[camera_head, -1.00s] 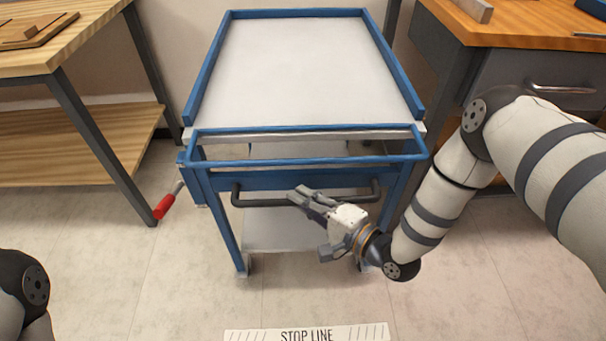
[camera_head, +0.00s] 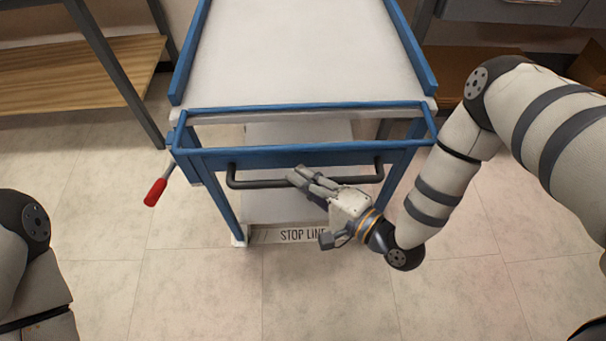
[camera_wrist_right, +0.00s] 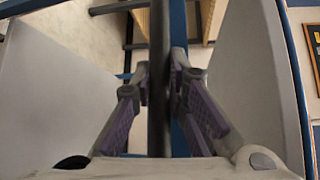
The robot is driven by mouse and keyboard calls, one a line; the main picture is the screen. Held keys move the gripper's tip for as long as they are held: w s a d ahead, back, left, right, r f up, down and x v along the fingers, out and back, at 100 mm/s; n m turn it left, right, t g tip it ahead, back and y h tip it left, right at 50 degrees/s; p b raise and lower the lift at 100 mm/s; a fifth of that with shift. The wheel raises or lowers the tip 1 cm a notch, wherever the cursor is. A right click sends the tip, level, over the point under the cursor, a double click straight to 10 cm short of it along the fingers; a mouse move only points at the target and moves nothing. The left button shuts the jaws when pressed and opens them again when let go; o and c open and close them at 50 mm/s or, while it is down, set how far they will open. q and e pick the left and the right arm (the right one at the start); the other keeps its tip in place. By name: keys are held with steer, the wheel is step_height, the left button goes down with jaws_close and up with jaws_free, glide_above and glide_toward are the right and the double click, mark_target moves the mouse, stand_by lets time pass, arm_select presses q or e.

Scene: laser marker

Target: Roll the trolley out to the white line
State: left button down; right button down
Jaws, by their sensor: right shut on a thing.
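The trolley (camera_head: 300,108) has a blue frame and a pale top, and it stands in the middle of the head view. My right gripper (camera_head: 300,178) is shut on its dark front handle bar (camera_head: 258,184). The bar also runs between the fingers in the right wrist view (camera_wrist_right: 158,110). The white line (camera_head: 290,236) is a floor strip reading "STOP LINE". It lies at the trolley's front legs, and its right part is hidden by my gripper. The front left leg overlaps the strip's left end in the view. My left gripper is out of the picture.
A red-gripped lever (camera_head: 155,192) sticks out at the trolley's left side. A wooden-shelved bench (camera_head: 90,72) stands at the left and a grey drawer unit (camera_head: 510,12) at the back right. The tiled floor in front is clear.

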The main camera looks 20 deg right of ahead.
steer(key=shift+s, duration=0.25)
steer(key=c, duration=1.6)
jaws_free()
steer(key=shift+o, duration=0.2)
steer(key=v, duration=1.2)
